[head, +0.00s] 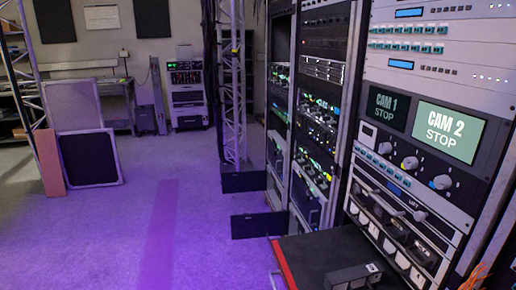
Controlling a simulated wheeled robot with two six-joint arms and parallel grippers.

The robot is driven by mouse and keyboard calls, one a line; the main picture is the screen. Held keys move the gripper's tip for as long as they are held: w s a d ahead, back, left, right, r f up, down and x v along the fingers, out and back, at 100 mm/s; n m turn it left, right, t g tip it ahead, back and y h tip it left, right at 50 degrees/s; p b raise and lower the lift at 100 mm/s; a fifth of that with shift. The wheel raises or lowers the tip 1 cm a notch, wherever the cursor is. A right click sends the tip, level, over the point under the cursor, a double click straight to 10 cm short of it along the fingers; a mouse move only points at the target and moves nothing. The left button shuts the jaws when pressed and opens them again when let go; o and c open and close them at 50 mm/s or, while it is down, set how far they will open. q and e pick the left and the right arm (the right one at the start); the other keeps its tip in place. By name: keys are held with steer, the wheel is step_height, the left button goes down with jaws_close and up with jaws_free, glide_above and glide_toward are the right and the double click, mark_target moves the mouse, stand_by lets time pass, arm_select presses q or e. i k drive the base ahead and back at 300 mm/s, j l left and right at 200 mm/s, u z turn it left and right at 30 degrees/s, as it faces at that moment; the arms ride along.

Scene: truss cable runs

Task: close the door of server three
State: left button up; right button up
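Three equipment racks stand in a row at the right: a far rack (281,85), a middle rack (320,105) and a near rack (405,120). Two dark panels like small open doors stick out to the left near the floor, a farther panel (244,182) and a nearer panel (259,225). A black flat surface with a red edge (283,264) lies in front of the near rack at the bottom. No number marks server three, so I cannot tell which door is its own. Neither gripper can be made out.
A dark grey box (353,277) sits on the black surface. A truss upright (232,90) stands beyond the racks. A black panel (90,158), a pale panel (80,105) and a pinkish board (49,162) stand at the left. The purple-lit floor (150,220) between is clear.

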mark_target(254, 181)
steer(key=i+j+z, duration=0.3)
steer(key=i+j, duration=0.15)
steer(key=i, duration=0.15)
steer(key=i+j+z, duration=0.25)
steer(key=i+j, duration=0.25)
steer(key=i+j+z, duration=0.3)
steer(key=i+j, duration=0.15)
steer(key=j, duration=0.35)
steer(key=i+j+z, duration=0.25)
steer(key=j+z, duration=0.2)
steer(key=j, duration=1.1)
steer(key=j+z, duration=0.5)
steer(key=j, duration=1.1)
steer(key=i+j+z, duration=0.2)
steer(key=j+z, duration=0.2)
steer(key=j, duration=1.05)
steer(key=j+z, duration=0.4)
steer(key=j, duration=1.05)
steer(key=i+j+z, duration=0.1)
steer(key=j+z, duration=0.2)
steer(key=j, duration=0.6)
steer(key=j+z, duration=0.25)
steer(key=j, duration=0.7)
steer(key=k+j+z, duration=0.1)
steer(key=j+z, duration=0.2)
steer(key=j, duration=0.6)
